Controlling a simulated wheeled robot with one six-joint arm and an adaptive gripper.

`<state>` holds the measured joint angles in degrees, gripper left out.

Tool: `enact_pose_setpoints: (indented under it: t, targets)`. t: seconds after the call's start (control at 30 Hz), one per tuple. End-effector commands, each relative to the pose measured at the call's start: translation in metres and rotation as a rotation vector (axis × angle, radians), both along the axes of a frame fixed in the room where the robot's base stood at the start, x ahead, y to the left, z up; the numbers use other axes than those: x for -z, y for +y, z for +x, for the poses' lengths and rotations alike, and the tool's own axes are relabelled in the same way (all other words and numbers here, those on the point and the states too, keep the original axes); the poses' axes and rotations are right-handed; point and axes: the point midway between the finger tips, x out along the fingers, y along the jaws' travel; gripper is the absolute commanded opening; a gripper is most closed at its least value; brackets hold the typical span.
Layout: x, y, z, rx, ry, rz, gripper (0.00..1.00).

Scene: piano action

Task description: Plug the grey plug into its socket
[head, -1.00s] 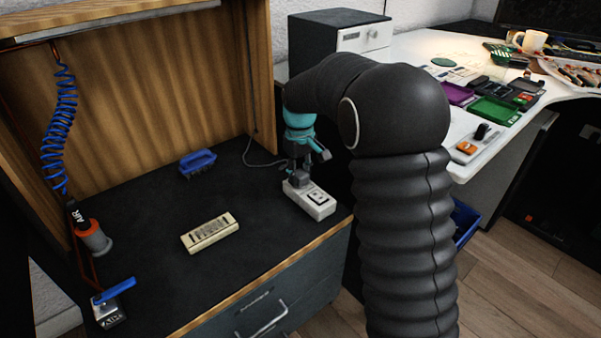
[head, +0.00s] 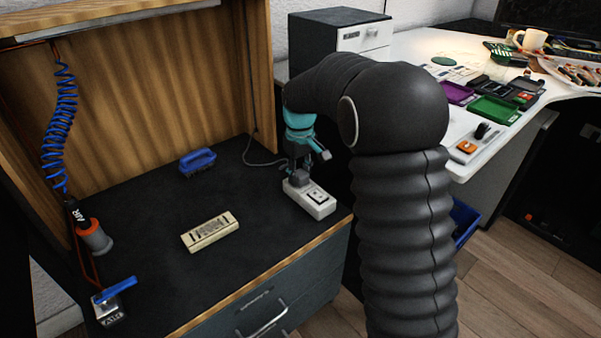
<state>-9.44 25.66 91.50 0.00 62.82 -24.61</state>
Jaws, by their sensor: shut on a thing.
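The white socket block (head: 319,203) lies on the dark bench top near its right front edge, with a square dark-framed outlet on its near end. My gripper (head: 299,179) points down over the far end of this block. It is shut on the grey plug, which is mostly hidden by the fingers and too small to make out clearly. A grey cable (head: 262,163) runs from the back panel to the gripper. I cannot tell whether the plug touches the block or sits in an opening.
A cream slotted block (head: 210,231) and a blue brush-like object (head: 197,161) lie on the bench to the left. A blue coiled air hose (head: 60,125) hangs at far left. A white table (head: 430,50) with trays stands right. The bench middle is mostly clear.

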Motion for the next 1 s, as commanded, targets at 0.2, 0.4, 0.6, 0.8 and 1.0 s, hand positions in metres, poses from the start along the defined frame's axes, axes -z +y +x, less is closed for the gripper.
enact_pose_setpoints:
  t: [0.2,0.4,0.6,0.8,1.0]
  targets:
    - [0.001,0.000,0.000,0.000,0.000,0.000,0.66]
    - [0.001,0.000,0.000,0.000,0.000,0.000,0.66]
    - [-0.004,0.000,0.000,0.000,0.000,0.000,0.66]
    - [-0.033,0.000,0.001,0.000,-0.004,0.001,0.66]
    - [-0.073,0.000,0.002,0.000,-0.004,0.001,0.66]
